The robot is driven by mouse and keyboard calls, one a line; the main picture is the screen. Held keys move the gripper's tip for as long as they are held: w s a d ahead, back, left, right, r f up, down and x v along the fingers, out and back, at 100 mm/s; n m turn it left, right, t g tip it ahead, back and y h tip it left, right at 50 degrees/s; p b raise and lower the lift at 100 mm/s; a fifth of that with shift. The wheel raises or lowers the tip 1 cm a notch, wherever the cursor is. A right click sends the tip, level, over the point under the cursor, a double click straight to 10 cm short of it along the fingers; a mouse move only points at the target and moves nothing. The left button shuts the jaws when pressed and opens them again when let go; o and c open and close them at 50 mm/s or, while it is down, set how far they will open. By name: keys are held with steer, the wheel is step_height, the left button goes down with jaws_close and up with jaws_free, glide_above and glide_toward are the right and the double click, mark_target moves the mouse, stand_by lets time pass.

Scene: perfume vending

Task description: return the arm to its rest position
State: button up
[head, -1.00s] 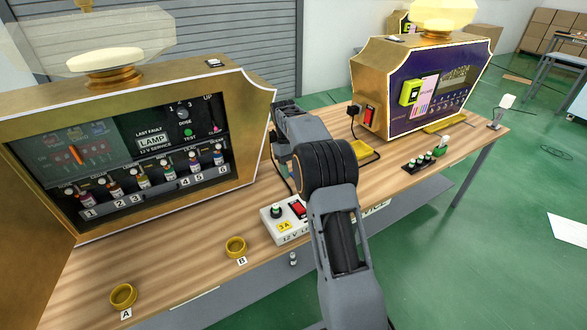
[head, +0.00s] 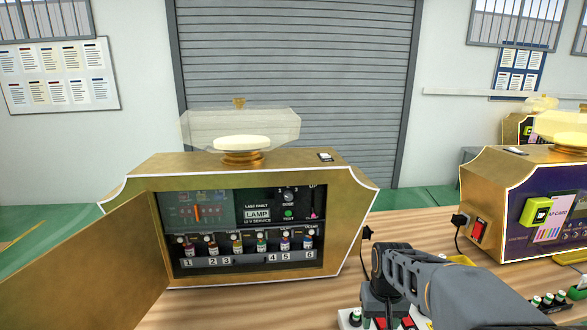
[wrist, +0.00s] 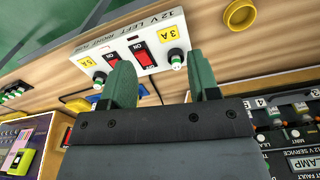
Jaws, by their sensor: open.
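My arm (head: 470,290) reaches in from the lower right of the head view, with its wrist bent down over the table. My gripper (wrist: 163,78) shows in the wrist view as two green fingers held apart, with nothing between them. The fingertips overlap the white 12 V power box (wrist: 153,50) in that view; I cannot tell the gap between them. The box has two red switches and two knobs. In the head view only parts of the box (head: 345,318) show, and the arm hides the rest.
An open gold vending machine (head: 350,195) stands at the left, its door (head: 110,265) swung outward. A second machine (head: 500,190) stands at the right.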

steer(key=s+a+r+t+p, duration=0.2)
steer(key=s+r, duration=0.4)
steer(key=s, duration=0.4)
steer(key=shift+s+a+r+n+t, duration=0.3)
steer(key=shift+a+r+n+t, duration=0.1)
steer(key=shift+a+t, duration=0.35)
